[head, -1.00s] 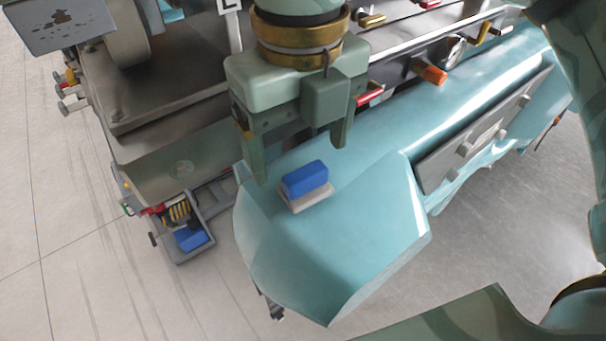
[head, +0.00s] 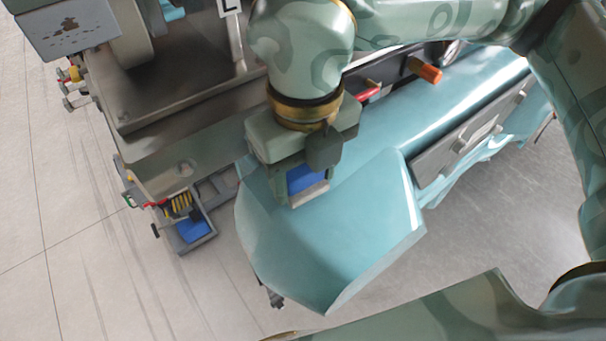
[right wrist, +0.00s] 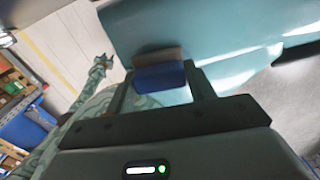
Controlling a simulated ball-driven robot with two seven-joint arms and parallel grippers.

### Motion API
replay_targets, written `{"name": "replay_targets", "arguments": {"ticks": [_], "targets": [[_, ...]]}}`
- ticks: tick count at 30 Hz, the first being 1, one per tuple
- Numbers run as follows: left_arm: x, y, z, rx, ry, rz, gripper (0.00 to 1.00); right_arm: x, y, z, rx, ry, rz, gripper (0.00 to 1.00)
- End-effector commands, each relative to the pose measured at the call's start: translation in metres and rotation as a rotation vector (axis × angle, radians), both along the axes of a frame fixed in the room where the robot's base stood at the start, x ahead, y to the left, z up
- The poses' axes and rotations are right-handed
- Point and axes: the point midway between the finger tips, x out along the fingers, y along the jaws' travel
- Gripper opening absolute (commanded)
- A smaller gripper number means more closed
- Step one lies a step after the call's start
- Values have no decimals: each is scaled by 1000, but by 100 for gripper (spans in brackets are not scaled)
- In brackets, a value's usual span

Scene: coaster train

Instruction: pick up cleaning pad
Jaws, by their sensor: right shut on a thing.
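The cleaning pad is a blue block (head: 304,178) on a pale grey-beige base. It lies over the light teal curved surface (head: 330,235) of the cart. My right gripper (head: 292,185) is around the pad from above and shut on it; its fingers partly hide the pad in the head view. In the right wrist view the blue pad (right wrist: 160,77) sits between the two fingers (right wrist: 160,90), with its brownish base beyond. I cannot tell whether the pad still touches the teal surface.
A grey cart body (head: 150,140) stands behind and left of the teal surface. A small grey tray (head: 197,240) with a blue item hangs at its corner. Open floor lies left.

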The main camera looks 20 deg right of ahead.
Motion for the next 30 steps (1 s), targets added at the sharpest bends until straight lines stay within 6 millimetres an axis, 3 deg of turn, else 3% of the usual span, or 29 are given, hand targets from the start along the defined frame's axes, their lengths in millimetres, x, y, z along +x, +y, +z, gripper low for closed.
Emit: {"name": "replay_targets", "arguments": {"ticks": [8,16,21,30], "targets": [[-1,0,-5,-1,1,-1,36,1,0,12,1,-5,-1,31],[-1,0,-17,0,2,-1,36,1,0,71,2,-6,-2,31],[-1,0,-19,0,2,-1,36,1,0,95,1,-3,-2,31],[-1,0,-19,-1,1,-1,36,0,0,101,0,0,0,31]]}}
